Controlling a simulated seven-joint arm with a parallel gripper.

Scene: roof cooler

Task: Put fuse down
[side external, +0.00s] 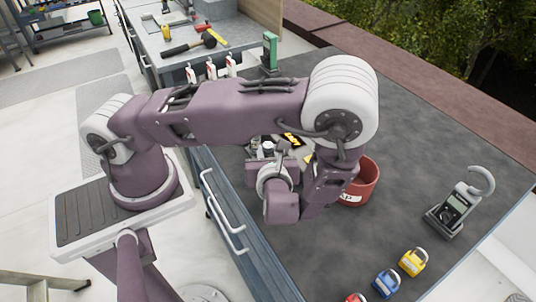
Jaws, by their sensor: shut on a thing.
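My gripper (283,158) is above the dark worktop (430,150), left of the red bin, partly hidden by my own wrist. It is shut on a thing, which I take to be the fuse. The fuse itself cannot be made out clearly behind my wrist. Small dark and light items with a yellow-and-black label (292,139) show just behind my gripper. My arm covers much of this area, so what lies directly under the gripper is hidden.
A red bin (368,184) with a white label stands right of my wrist. Yellow (413,262), blue (386,283) and red padlocks lie near the front. A green device (270,52) and a hammer (190,46) are at the back. The right worktop is mostly clear.

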